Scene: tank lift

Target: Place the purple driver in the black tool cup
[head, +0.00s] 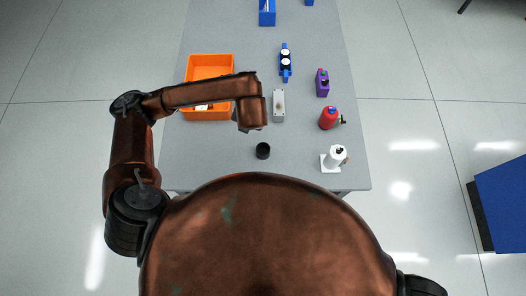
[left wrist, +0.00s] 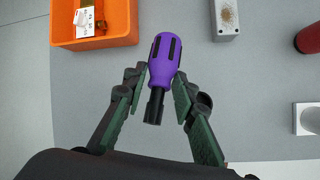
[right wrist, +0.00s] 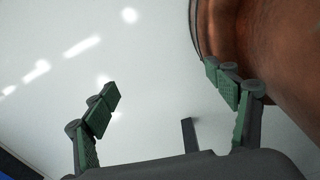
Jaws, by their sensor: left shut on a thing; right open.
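The purple driver (left wrist: 165,62), with black grip strips and a black lower end, stands out between the fingers of my left gripper (left wrist: 161,84), which is shut on it. In the head view my left gripper (head: 250,126) is over the table, and its own wrist hides the driver. The black tool cup (head: 263,151) stands near the table's front edge, just below and right of that gripper in the picture. My right gripper (right wrist: 163,82) is open and empty over the floor, beside my body.
An orange bin (head: 188,108) stands left of the cup. A grey box (head: 279,106) lies behind it. A blue tool (head: 285,64) lies farther back.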

